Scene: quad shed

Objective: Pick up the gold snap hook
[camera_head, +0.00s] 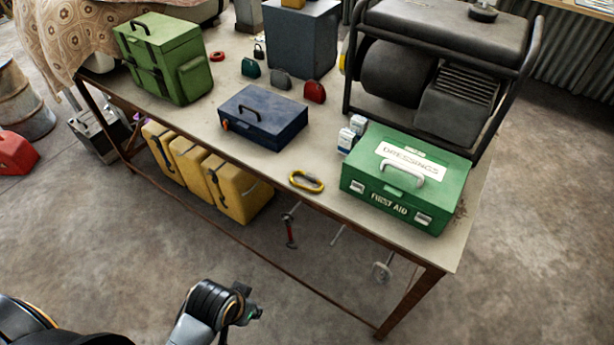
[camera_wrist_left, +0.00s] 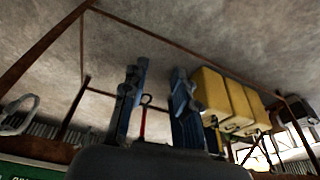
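The gold snap hook (camera_head: 306,181) is a yellow oval ring with a dark part on one side. It lies flat near the front edge of the workbench (camera_head: 325,205), between the navy toolbox (camera_head: 264,117) and the green first aid box (camera_head: 405,178). I cannot make it out in the left wrist view. My left arm shows at the bottom of the head view, in front of the bench and well short of the hook. In the left wrist view my left gripper (camera_wrist_left: 158,75) has its blue fingers apart with nothing held. My right gripper is not in view.
White small boxes (camera_head: 351,134) stand by the first aid box. A generator (camera_head: 435,75) and a green case (camera_head: 163,58) stand on the bench. Yellow cases (camera_head: 205,172) are below; they also show in the wrist view (camera_wrist_left: 230,100). The floor in front is clear.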

